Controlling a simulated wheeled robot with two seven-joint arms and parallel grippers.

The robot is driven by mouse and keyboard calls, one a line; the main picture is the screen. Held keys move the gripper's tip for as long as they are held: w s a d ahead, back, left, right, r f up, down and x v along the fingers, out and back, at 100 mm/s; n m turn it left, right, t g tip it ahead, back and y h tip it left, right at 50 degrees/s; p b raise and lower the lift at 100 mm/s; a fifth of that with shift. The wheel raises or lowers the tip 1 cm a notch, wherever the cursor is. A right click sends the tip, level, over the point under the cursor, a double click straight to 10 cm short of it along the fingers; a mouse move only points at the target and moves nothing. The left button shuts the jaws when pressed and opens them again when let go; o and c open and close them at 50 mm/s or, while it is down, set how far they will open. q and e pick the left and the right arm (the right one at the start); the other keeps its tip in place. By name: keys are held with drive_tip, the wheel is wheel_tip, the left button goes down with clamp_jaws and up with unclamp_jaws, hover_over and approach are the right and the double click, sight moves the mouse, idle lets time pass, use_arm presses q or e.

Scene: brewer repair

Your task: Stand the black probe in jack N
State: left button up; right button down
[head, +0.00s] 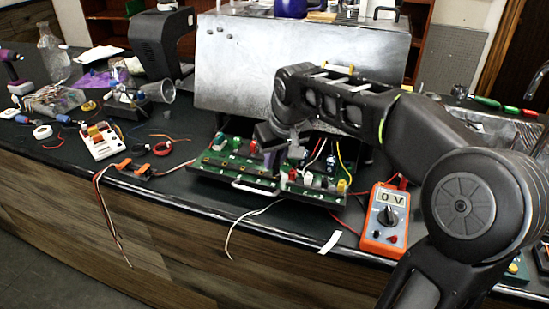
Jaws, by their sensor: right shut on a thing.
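My right gripper (271,160) is over the middle of the green circuit board (225,167) in the open tray. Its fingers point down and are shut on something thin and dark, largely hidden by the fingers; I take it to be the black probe. I cannot tell whether its tip touches the board or a jack. Jack N cannot be picked out at this size. The orange multimeter (385,220) stands at the front right of the bench and reads 0 V. My left gripper is not in view.
A grey metal panel (240,70) stands behind the board. Red, white and yellow wires and small parts crowd the board's right half. A white terminal block (101,142) and orange connectors (142,170) lie to the left. Loose wires hang over the bench's front edge.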

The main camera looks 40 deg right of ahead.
drive_tip(key=shift+f, duration=0.15)
idle(0.5)
drive_tip(key=c, duration=1.3)
unclamp_jaws()
drive_tip(key=shift+c, duration=0.2)
drive_tip(key=v, duration=0.7)
drive_tip(key=shift+r, duration=0.4)
drive_tip(key=shift+s, duration=0.1)
